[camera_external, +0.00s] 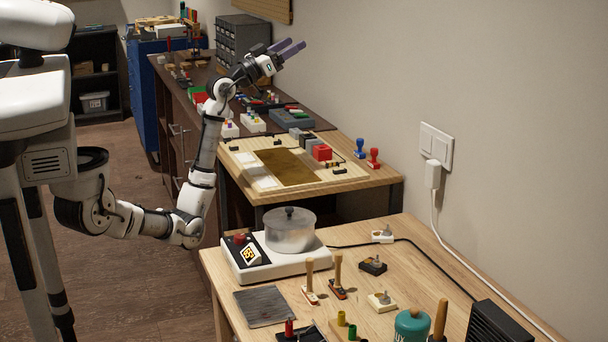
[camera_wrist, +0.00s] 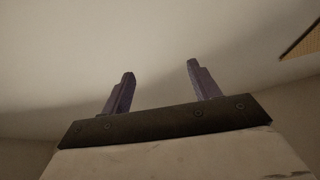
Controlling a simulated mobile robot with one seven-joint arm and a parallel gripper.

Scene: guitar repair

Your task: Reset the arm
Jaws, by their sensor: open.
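My gripper (camera_external: 288,48) is raised at the end of my white arm (camera_external: 207,140), above the dark workbench at the back. Its two purple-grey fingers point up and to the right, toward the wall. In the wrist view my gripper (camera_wrist: 160,85) shows its two fingers spread apart with nothing between them. The gripper touches nothing that I can see.
A light wooden table (camera_external: 235,315) in front holds a hotplate (camera_external: 275,262) with a lidded pot (camera_external: 290,232) and several stamps and small tools. Behind it is a wooden board (camera_external: 340,180). A grey drawer cabinet (camera_external: 238,40) stands near the gripper. A wall outlet (camera_external: 436,146) is at right.

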